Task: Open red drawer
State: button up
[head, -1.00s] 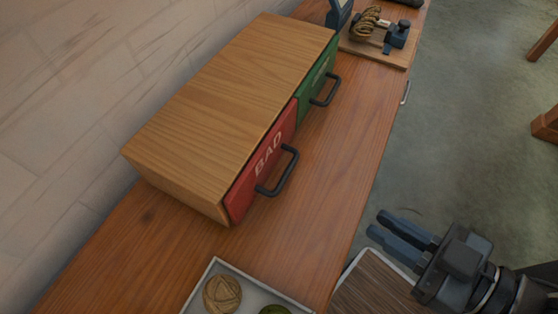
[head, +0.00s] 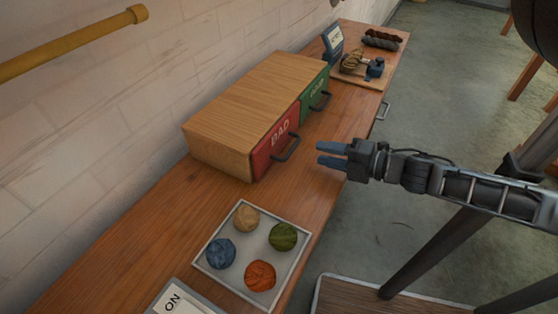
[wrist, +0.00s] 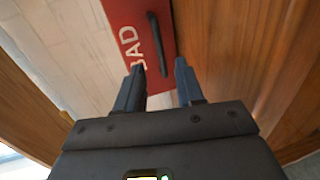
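The red drawer (head: 270,147), marked BAD, sits in the near half of a wooden cabinet (head: 258,88) on the bench. It looks shut, its front flush with the green drawer beside it. Its dark bar handle (head: 286,148) sticks out from the front. My gripper (head: 318,154) is open and empty, to the right of the handle and apart from it, fingers pointing toward the cabinet. In the wrist view the red drawer front (wrist: 138,40) and its handle (wrist: 158,45) lie ahead of the two spread fingers (wrist: 158,80).
The green drawer (head: 314,98) with its own handle is farther along. A white tray (head: 212,266) with several wool balls stands nearer, beside an ON sign (head: 174,300). A winder board (head: 378,82) stands at the far end. Bench between gripper and cabinet is clear.

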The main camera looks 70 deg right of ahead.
aim_at(295, 147)
jog(key=p+x, duration=0.1)
jog(key=x, duration=0.5)
jog(key=shift+w+a, duration=0.1)
jog(key=shift+w, duration=0.2)
jog(key=shift+w+d+f, duration=0.2)
jog(key=shift+w, duration=0.5)
grip_shut()
